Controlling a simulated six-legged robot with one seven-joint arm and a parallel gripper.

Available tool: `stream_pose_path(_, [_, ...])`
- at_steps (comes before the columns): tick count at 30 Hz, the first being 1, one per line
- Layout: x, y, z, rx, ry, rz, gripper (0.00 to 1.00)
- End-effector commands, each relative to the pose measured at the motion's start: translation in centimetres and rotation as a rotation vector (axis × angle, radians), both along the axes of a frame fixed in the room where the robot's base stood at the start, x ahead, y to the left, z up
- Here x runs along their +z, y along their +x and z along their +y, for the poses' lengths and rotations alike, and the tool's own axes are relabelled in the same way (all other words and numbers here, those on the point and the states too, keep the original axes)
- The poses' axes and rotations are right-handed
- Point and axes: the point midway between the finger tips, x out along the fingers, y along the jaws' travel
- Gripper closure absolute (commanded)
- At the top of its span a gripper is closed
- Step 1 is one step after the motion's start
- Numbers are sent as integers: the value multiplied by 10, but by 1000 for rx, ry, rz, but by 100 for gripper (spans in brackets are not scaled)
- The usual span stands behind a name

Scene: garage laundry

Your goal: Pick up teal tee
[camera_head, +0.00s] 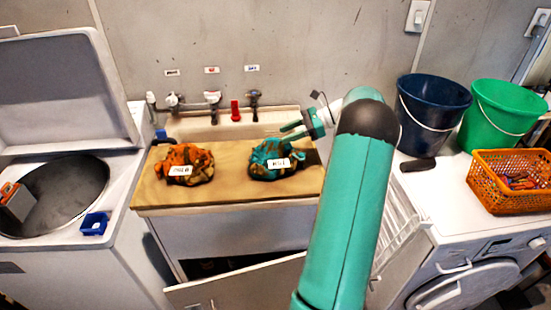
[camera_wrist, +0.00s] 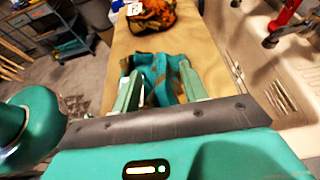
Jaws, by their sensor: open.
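The teal tee (camera_head: 270,160) is a crumpled teal bundle with brown patches and a white label. It lies on the right half of the wooden board (camera_head: 235,189). My gripper (camera_head: 293,130) is open just above and to the right of it in the head view. In the wrist view the teal tee (camera_wrist: 160,75) shows between and beyond the two pale green fingers of my gripper (camera_wrist: 158,88). I cannot tell whether the fingers touch the cloth.
An orange bundle (camera_head: 190,156) with a white label lies on the board's left half. Taps (camera_head: 213,98) stand behind. An open top-loading washer (camera_head: 60,190) is at left. A navy bucket (camera_head: 428,120), a green bucket (camera_head: 500,112) and an orange basket (camera_head: 510,185) stand at right.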

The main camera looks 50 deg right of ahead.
Motion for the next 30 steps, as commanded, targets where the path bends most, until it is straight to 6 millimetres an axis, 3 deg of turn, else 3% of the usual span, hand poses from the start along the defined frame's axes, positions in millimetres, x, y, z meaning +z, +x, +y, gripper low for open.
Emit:
stream_pose_path(11, [-21, 26, 34, 1, 1, 0, 56])
stream_pose_path(19, [-23, 29, 37, -1, -2, 0, 56])
stream_pose_path(20, [-23, 29, 37, -1, -2, 0, 58])
stream_pose_path(26, [-23, 29, 37, -1, -1, 0, 98])
stream_pose_path(30, [-23, 29, 37, -1, -1, -1, 100])
